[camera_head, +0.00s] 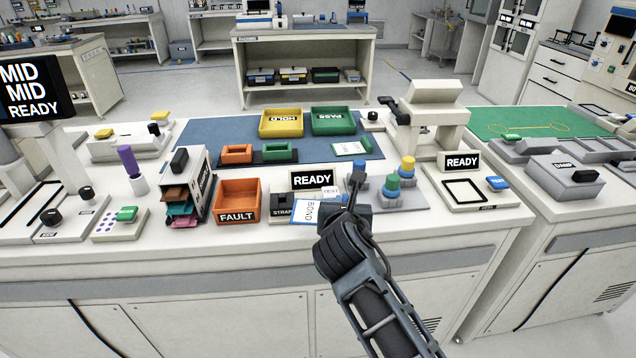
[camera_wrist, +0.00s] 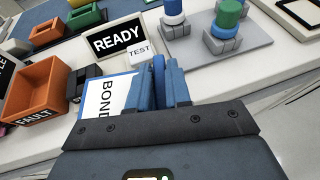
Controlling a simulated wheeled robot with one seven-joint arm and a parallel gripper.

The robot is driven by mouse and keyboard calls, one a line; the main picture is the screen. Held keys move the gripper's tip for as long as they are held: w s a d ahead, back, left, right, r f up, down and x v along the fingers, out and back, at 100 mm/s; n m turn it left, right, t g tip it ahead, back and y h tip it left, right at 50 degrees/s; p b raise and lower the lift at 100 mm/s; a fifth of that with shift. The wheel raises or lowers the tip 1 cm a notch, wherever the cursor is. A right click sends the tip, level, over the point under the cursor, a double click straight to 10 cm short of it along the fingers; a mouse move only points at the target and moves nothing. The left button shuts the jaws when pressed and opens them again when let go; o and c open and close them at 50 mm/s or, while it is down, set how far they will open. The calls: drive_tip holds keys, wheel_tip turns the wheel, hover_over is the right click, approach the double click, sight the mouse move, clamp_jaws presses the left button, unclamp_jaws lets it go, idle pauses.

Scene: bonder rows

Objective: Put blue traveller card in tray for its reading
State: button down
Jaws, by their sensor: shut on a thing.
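The blue traveller card (camera_head: 304,214) is white with a blue edge and reads BOND. In the wrist view the card (camera_wrist: 105,97) stands out to the left of my fingers. My gripper (camera_head: 349,195) is shut on it, above the front of the bench; the fingers hide its right edge. A yellow HOLD tray (camera_head: 281,131) and a green PASS tray (camera_head: 333,129) stand at the back of the bench. An orange FAULT tray (camera_head: 238,211) stands left of the card and also shows in the wrist view (camera_wrist: 33,98).
A READY display (camera_head: 311,179) stands just behind the card, above a dark strap unit (camera_head: 281,206). Green, blue and yellow-topped posts (camera_head: 391,183) stand right of my gripper. A second READY display (camera_head: 461,161) is farther right. The blue mat (camera_head: 225,130) has some clear room.

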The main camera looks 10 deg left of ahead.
drive_tip(key=s+d+f+m+h, duration=0.1)
drive_tip(key=s+d+f, duration=0.1)
drive_tip(key=s+d, duration=0.3)
drive_tip(key=s+d+f+m+h, duration=0.1)
drive_tip(key=s+d, duration=0.4)
drive_tip(key=d, duration=0.6)
drive_tip(key=s+d+f+m+h, duration=0.2)
drive_tip(key=s+d+f+h, duration=0.1)
drive_tip(key=d, duration=0.6)
drive_tip(key=shift+s+f+g, duration=0.3)
drive_tip(key=shift+s+f, duration=0.5)
drive_tip(key=shift+s, duration=0.35)
drive_tip(key=shift+a, duration=0.1)
